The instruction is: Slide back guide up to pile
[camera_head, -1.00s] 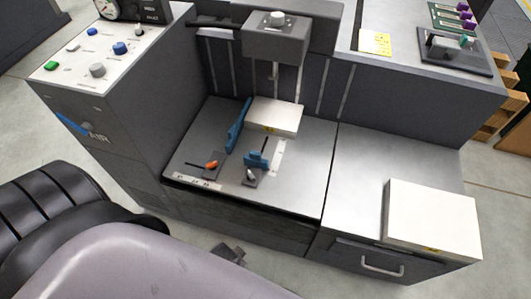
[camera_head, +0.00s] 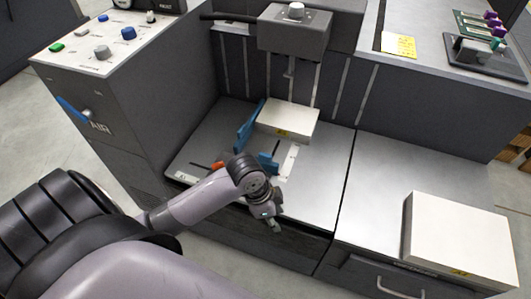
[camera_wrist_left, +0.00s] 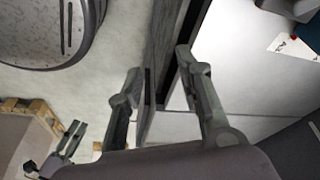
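The white paper pile (camera_head: 288,119) lies on the grey feed table (camera_head: 318,180), under the grey head unit. A tall blue guide (camera_head: 250,125) stands along the pile's left side. A smaller blue guide (camera_head: 268,161) stands in front of the pile on a slotted track, with a gap between them. My arm partly covers this guide's base and hides its grey knob. My left gripper (camera_head: 269,213) is over the table's front edge, in front of the small guide and apart from it. The left wrist view shows its two fingers (camera_wrist_left: 158,62) apart and empty.
An orange knob (camera_head: 217,165) shows just beyond my arm. A larger white stack (camera_head: 462,240) sits on the right-hand cabinet. A control panel with coloured knobs (camera_head: 105,45) rises at the left. The table right of the pile is clear.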

